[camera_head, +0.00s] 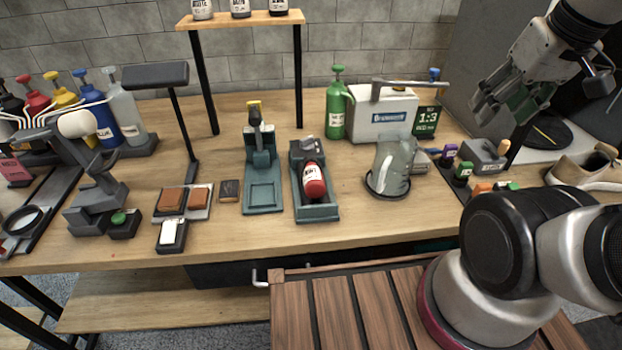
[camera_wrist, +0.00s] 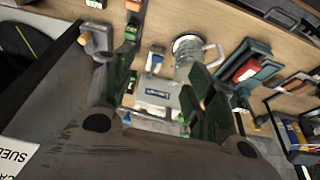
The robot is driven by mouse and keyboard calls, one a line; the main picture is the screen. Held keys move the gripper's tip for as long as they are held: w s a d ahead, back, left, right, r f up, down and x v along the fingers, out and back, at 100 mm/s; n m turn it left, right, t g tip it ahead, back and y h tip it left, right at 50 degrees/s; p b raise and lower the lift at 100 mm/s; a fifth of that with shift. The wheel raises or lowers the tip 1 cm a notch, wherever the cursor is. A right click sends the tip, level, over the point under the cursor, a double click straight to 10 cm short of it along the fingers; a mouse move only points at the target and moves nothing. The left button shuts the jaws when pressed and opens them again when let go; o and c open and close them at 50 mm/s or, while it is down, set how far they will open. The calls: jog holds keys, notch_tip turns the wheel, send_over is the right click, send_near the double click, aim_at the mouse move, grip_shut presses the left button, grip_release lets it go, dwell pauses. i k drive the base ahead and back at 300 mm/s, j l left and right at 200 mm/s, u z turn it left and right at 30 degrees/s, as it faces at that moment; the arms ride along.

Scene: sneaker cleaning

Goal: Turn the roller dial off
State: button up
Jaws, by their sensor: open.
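No part is clearly marked as the roller dial. A grey box-shaped unit (camera_head: 484,156) with a small orange knob (camera_head: 503,147) stands at the right of the table. The unit also shows in the wrist view (camera_wrist: 97,38), with its orange knob (camera_wrist: 84,40) at upper left. I cannot tell the knob's setting. My gripper (camera_head: 505,108) is raised in the air at upper right, apart from the unit and behind it in the picture. In the wrist view its green-padded fingers (camera_wrist: 160,70) are spread with nothing held between them.
A sneaker (camera_head: 590,168) lies at the right edge. A teal tray holds a red bottle (camera_head: 314,180). Some bare wood shows along the table's front.

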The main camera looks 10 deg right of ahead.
aim_at(306, 144)
jog(key=j, duration=1.4)
